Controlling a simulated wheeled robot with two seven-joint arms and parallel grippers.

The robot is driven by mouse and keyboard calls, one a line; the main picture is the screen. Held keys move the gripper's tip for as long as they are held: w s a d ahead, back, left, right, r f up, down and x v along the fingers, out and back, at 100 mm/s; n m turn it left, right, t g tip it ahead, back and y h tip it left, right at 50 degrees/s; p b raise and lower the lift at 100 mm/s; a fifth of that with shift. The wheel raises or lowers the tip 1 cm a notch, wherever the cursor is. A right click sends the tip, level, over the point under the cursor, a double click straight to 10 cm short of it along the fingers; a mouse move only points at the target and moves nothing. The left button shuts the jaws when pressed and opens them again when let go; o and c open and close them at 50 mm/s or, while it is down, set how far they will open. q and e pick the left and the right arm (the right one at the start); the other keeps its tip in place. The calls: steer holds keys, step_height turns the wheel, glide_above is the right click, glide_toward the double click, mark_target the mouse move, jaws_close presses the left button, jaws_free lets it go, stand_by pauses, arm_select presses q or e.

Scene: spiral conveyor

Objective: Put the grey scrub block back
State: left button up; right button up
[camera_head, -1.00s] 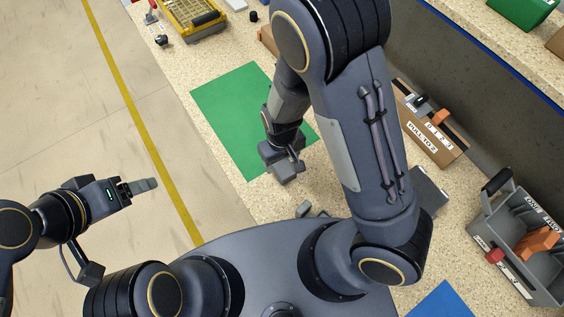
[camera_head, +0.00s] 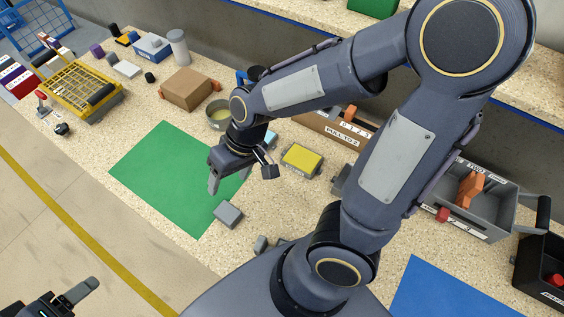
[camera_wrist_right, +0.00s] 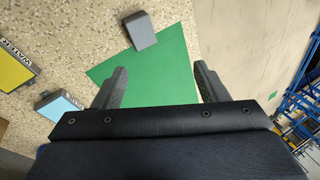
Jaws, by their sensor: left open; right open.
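A grey block (camera_head: 228,214), which looks like the scrub block, lies on the speckled counter at the near corner of the green mat (camera_head: 165,170). In the right wrist view the block (camera_wrist_right: 141,30) is beyond the fingers, at the mat's edge. My right gripper (camera_head: 226,180) is open and empty above the mat, apart from the block; its fingers (camera_wrist_right: 155,85) are spread in the wrist view. My left gripper (camera_head: 82,291) is open at the bottom left, over the floor, largely cut off by the frame.
A yellow-topped block (camera_head: 301,158) and a light blue block (camera_wrist_right: 60,104) lie beside the mat. A round bowl (camera_head: 219,114), a cardboard box (camera_head: 190,89) and a yellow wire basket (camera_head: 80,85) stand farther back. A grey bin (camera_head: 490,207) and blue mat (camera_head: 450,292) are at right.

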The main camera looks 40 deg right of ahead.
steer(key=s+d+r+m+t, duration=0.2)
steer(key=s+d+r+t, duration=0.2)
steer(key=s+d+r, duration=0.3)
steer(key=shift+s+d+r+m+t+h, duration=0.3)
steer(key=shift+s+r, duration=0.5)
steer(key=shift+s, duration=0.15)
